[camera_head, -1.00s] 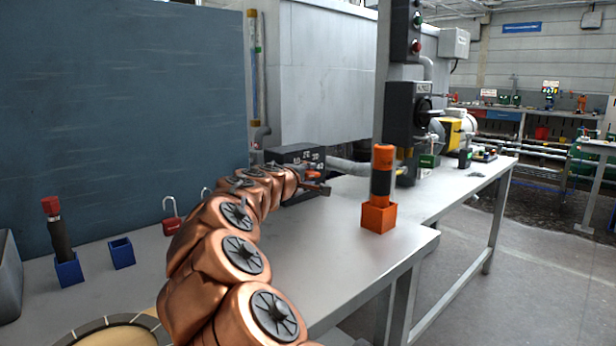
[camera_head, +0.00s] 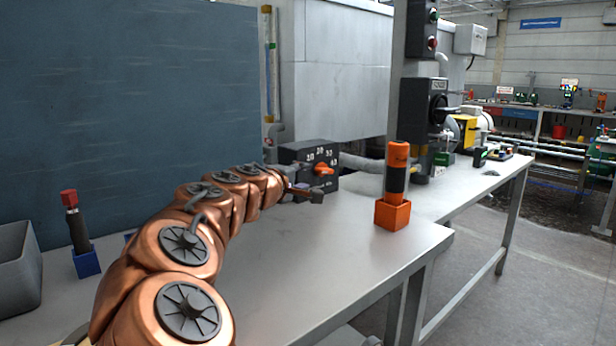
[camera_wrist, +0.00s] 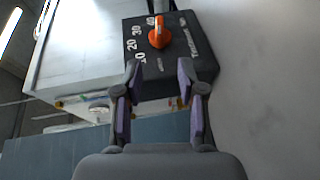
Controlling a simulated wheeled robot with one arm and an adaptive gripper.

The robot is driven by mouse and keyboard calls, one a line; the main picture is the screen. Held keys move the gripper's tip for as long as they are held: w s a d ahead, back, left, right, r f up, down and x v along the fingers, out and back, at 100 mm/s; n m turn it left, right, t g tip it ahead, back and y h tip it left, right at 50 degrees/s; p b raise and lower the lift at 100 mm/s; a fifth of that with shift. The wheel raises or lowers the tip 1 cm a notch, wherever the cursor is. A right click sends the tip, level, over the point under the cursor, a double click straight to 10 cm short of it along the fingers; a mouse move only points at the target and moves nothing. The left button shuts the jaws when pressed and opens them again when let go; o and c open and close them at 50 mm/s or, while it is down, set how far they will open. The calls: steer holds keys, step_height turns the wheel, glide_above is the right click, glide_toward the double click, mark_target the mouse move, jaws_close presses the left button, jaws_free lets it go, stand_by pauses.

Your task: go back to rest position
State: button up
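My gripper (camera_head: 305,191) is at the end of my copper-coloured arm, above the grey table, just in front of and left of a dark dial box (camera_head: 297,154) with an orange knob (camera_head: 323,170). In the wrist view my gripper (camera_wrist: 158,88) shows two fingers with purple pads held apart, with nothing between them. Past the fingertips, the dial box (camera_wrist: 196,58) and its orange knob (camera_wrist: 159,38) show, with a gap to the fingers that I cannot judge exactly.
An orange and black cylinder (camera_head: 396,168) stands upright in an orange holder (camera_head: 392,215) at the table's right edge. A red-topped black cylinder (camera_head: 76,225) stands in a blue holder (camera_head: 87,262) at left, beside a grey bin (camera_head: 18,270). The table's middle right is clear.

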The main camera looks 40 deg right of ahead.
steer(key=shift+s+a, duration=0.15)
steer(key=shift+a, duration=0.15)
stand_by(0.4)
